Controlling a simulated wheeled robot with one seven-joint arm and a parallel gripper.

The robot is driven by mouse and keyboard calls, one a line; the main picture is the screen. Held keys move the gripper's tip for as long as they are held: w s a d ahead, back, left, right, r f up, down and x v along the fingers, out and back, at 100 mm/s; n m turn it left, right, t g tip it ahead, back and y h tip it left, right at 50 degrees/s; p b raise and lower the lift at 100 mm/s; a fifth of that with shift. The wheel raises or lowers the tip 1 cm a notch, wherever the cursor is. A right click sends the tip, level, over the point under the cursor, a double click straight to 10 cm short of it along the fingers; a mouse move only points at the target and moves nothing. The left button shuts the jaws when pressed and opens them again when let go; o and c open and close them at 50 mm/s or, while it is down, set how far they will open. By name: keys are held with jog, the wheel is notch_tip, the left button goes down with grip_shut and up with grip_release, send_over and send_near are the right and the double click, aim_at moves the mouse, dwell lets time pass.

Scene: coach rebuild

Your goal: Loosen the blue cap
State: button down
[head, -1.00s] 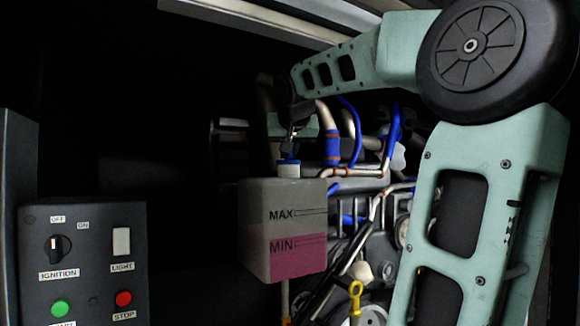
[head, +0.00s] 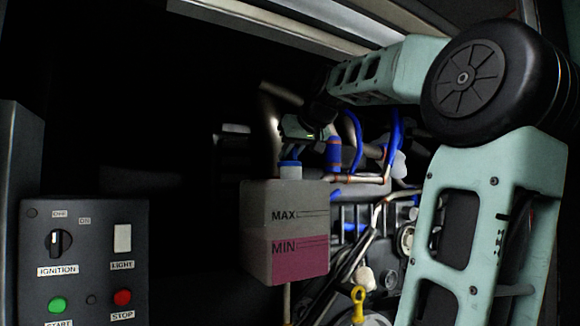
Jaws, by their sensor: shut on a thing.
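The fingers are small and dark in this view. They are shut on the cap. My pale green arm comes in from the right and hides part of the engine.
A control panel (head: 85,262) with an ignition switch and green and red buttons stands at the lower left. Blue hoses (head: 352,140) and metal pipes run close right of my gripper. A yellow dipstick handle (head: 358,300) is at the lower right. The space left of the tank is dark.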

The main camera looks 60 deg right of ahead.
jog(key=shift+a+f, duration=0.1)
jog(key=shift+a, duration=0.2)
jog(key=shift+w+n+t+y+p, duration=0.1)
jog(key=shift+n+t+y+p, duration=0.3)
jog(key=shift+n+y, duration=0.5)
jog(key=shift+w+a+r+n+y+p, duration=0.15)
jog(key=shift+a+r+n+y+p, duration=0.15)
jog(key=shift+a+n+y+p, duration=0.35)
jog(key=shift+d, duration=0.15)
jog(key=c, duration=1.3)
grip_release()
jog(key=shift+r, duration=0.1)
jog(key=o, duration=0.4)
jog(key=shift+d, duration=0.1)
